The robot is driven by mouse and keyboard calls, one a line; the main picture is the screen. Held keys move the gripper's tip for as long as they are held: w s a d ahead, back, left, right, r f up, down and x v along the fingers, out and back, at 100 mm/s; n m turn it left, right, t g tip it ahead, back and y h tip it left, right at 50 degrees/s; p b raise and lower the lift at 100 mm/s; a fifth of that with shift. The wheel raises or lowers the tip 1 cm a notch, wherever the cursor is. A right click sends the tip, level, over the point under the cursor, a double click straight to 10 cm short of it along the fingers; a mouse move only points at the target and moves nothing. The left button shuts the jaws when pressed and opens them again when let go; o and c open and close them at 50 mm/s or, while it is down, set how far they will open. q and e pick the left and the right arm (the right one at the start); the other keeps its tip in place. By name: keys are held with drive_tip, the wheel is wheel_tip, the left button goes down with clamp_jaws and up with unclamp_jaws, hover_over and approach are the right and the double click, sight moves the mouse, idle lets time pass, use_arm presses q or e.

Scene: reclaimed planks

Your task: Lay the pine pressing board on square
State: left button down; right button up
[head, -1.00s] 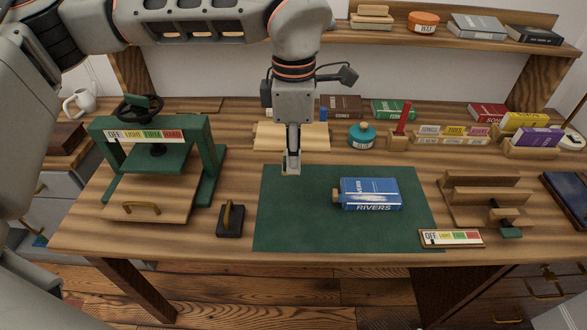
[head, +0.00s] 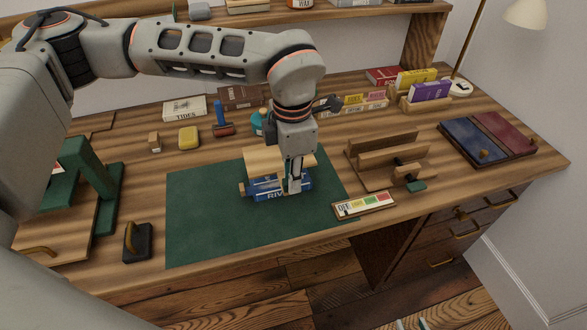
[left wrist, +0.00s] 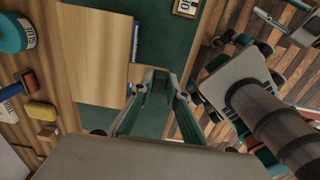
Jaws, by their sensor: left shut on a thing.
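The pine pressing board (head: 262,160) is a pale flat wooden board, seen over the blue RIVERS book (head: 262,188) and hiding much of it. My left gripper (head: 292,188) is shut on the board near its right side. In the left wrist view the board (left wrist: 95,55) meets the fingers (left wrist: 157,88) by a small tab, and a strip of blue book shows past its edge. I cannot tell whether the board touches the book or hovers just above it.
The book is over a green mat (head: 205,225), whose left part is bare. A green press (head: 85,180) and a dark handled block (head: 138,243) stand at left. A wooden rack (head: 375,165) and a coloured label strip (head: 363,205) are close at right.

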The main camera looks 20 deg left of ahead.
use_arm(q)
drive_tip(key=shift+s+a+f+b, duration=0.1)
drive_tip(key=shift+f+b, duration=0.25)
drive_tip(key=shift+f, duration=0.25)
drive_tip(key=shift+f+b, duration=0.45)
drive_tip(key=shift+f, duration=0.3)
drive_tip(key=shift+f+b, duration=0.5)
drive_tip(key=shift+f, duration=1.2)
drive_tip(key=shift+f, duration=0.25)
drive_tip(key=c, duration=1.9)
unclamp_jaws()
